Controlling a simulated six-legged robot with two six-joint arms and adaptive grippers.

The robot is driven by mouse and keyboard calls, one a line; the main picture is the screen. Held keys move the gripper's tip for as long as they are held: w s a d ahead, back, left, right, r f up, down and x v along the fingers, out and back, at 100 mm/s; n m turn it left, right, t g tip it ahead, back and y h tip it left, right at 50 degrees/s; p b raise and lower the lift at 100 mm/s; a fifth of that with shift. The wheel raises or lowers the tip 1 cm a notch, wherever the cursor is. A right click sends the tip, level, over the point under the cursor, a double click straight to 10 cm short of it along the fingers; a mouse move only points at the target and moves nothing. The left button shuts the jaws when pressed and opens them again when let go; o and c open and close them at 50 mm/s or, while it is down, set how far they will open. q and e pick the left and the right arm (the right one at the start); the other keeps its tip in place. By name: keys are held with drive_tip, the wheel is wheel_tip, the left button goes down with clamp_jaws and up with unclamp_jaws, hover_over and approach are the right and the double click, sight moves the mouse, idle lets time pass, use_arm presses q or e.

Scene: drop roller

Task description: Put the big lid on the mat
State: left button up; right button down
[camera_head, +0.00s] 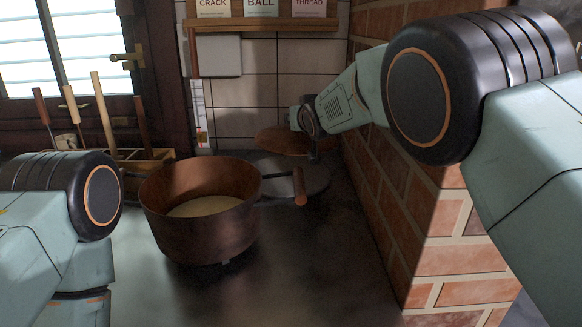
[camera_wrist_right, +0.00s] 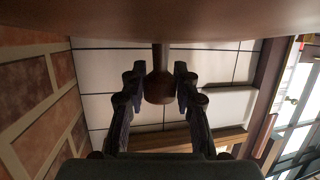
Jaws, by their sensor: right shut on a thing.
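The big lid (camera_head: 282,141) is a brown, copper-coloured disc in the head view, held in the air toward the back wall beside the brick pillar. My right gripper (camera_head: 312,142) is at its right part. In the right wrist view the lid (camera_wrist_right: 160,15) fills the top edge, and its round brown knob (camera_wrist_right: 160,88) sits between the two fingers of my right gripper (camera_wrist_right: 161,85). The mat looks like the grey round disc (camera_head: 310,178) on the counter, below the lid in the picture and partly behind the pot's handle. My left gripper is out of view.
A copper pot (camera_head: 205,235) with pale contents stands left of the mat, its handle (camera_head: 300,187) reaching over the mat in the picture. The brick pillar (camera_head: 400,200) closes off the right. A wooden utensil holder (camera_head: 140,160) stands behind left. The front counter (camera_head: 300,270) is clear.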

sight(302, 134)
drive_tip(key=f, duration=0.1)
drive_tip(key=f+b, duration=0.1)
drive_tip(key=s+d+f, duration=0.1)
drive_tip(key=shift+f, duration=0.25)
drive_tip(key=f, duration=0.1)
drive_tip(key=f+b, duration=0.1)
drive_tip(key=f, duration=0.2)
drive_tip(key=shift+w+a+f+b, duration=0.15)
drive_tip(key=shift+a+f+b, duration=0.15)
drive_tip(key=shift+f+b, duration=0.1)
drive_tip(key=shift+d+f, duration=0.1)
drive_tip(key=shift+f, duration=0.1)
drive_tip(key=shift+d, duration=0.1)
drive_tip(key=c, duration=1.3)
unclamp_jaws()
drive_tip(key=shift+f, duration=0.1)
drive_tip(key=shift+c, duration=0.2)
drive_tip(key=o, duration=0.3)
